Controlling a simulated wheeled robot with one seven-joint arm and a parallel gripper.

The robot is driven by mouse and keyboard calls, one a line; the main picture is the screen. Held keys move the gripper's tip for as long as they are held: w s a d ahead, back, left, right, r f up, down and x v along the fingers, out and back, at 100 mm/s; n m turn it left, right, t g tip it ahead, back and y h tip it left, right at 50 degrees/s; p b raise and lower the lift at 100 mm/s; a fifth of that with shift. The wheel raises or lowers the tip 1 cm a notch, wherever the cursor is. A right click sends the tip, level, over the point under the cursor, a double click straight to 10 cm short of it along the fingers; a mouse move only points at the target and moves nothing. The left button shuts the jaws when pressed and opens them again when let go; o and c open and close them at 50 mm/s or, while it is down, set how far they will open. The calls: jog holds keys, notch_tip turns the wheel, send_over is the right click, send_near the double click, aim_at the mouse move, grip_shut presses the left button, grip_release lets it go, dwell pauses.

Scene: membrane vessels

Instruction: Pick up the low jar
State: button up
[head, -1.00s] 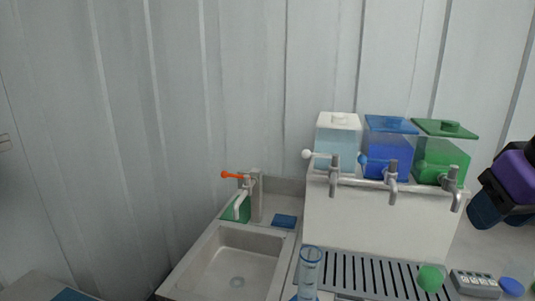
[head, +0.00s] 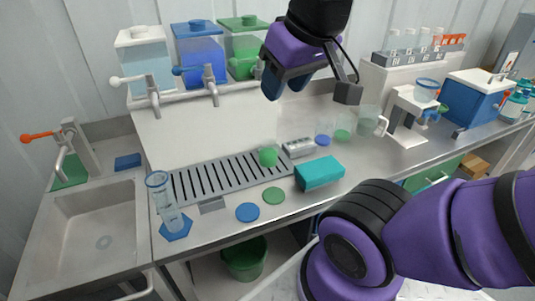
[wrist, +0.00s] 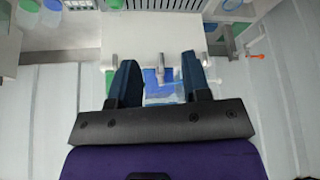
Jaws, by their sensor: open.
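A short clear vessel with green at its base (head: 342,133) stands on the bench, behind the teal box; it looks most like the low jar, but I cannot be sure. A clear glass vessel (head: 368,118) stands just right of it. My gripper (head: 282,88) is open and empty, raised in front of the dispensers, up and left of that vessel and well apart from it. In the wrist view my gripper's fingers (wrist: 158,64) are spread, with the blue dispenser (wrist: 160,90) beyond them. The low jar is not clearly identifiable in the wrist view.
A teal box (head: 319,173), a blue disc (head: 247,212) and a green disc (head: 273,196) lie near the bench's front edge. A tall cylinder (head: 165,205) stands by the sink (head: 95,225). A tube rack (head: 420,60) and a blue-white box (head: 480,95) are at right.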

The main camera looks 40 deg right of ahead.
jog(key=shift+o, duration=0.4)
jog(key=o, duration=0.4)
jog(key=shift+c, duration=0.2)
jog(key=o, duration=0.4)
jog(key=shift+w+f, duration=0.25)
jog(key=shift+o, duration=1.1)
jog(key=w+f+m+g+y, duration=0.3)
jog(key=w+f+m+y, duration=0.2)
jog(key=w+f+m, duration=0.2)
jog(key=shift+w+d+f+m+g, duration=0.3)
jog(key=shift+w+d+f+g, duration=0.1)
jog(key=shift+w, duration=0.1)
jog(key=m+t+y, duration=0.1)
jog(key=m+t, duration=0.9)
jog(key=m, duration=1.3)
send_near(268, 147)
jog(key=w+d+f, duration=0.1)
jog(key=d+f, duration=0.1)
jog(key=shift+y, duration=0.3)
jog(key=shift+w+r+x, duration=0.1)
jog(key=shift+x, duration=2.6)
jog(key=shift+w+r+x, duration=0.1)
jog(key=shift+x, duration=2.6)
